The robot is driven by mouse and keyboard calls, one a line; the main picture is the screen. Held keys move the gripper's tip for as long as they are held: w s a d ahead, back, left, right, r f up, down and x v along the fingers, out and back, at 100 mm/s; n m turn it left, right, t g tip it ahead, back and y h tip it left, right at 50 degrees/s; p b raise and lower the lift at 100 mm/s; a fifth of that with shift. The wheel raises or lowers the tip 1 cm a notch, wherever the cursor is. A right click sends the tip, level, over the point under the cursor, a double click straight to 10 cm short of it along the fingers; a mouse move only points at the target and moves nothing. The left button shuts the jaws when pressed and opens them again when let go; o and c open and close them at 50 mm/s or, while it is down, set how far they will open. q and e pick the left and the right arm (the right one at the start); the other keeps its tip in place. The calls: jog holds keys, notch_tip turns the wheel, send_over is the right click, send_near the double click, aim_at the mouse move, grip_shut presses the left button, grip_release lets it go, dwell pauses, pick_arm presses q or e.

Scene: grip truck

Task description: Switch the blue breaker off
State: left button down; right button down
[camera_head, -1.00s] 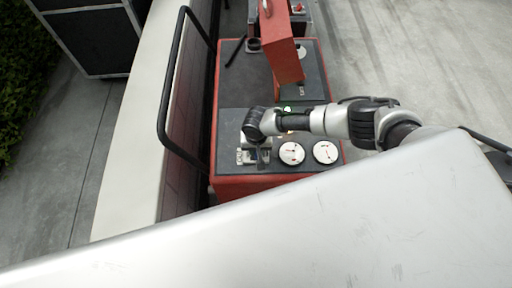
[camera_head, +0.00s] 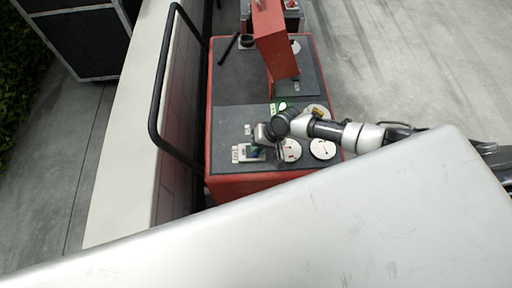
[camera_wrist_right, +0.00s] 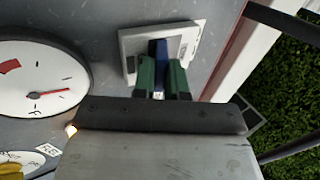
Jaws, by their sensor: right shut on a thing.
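The breaker (camera_head: 240,153) is a pale box on the dark panel top of the red machine, left of the round gauges. In the right wrist view its light plate (camera_wrist_right: 133,40) shows with the blue lever (camera_wrist_right: 158,49) standing on it. My right gripper (camera_wrist_right: 162,70) has its two green-padded fingers on either side of the blue lever, shut on it. In the head view the right gripper (camera_head: 258,146) is over the breaker's right part and partly hides it. Whether the lever is on or off is hard to tell. My left gripper is not in view.
White dial gauges (camera_head: 322,149) sit right of the breaker, and a lit green light (camera_head: 282,106) lies behind them. A raised red box (camera_head: 275,40) stands farther back. A black rail (camera_head: 157,95) and a pale wall (camera_head: 125,130) border the machine's left side.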

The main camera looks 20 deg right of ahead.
jog(key=shift+s, duration=0.1)
jog(key=c, duration=1.2)
grip_release()
jog(key=shift+o, duration=0.2)
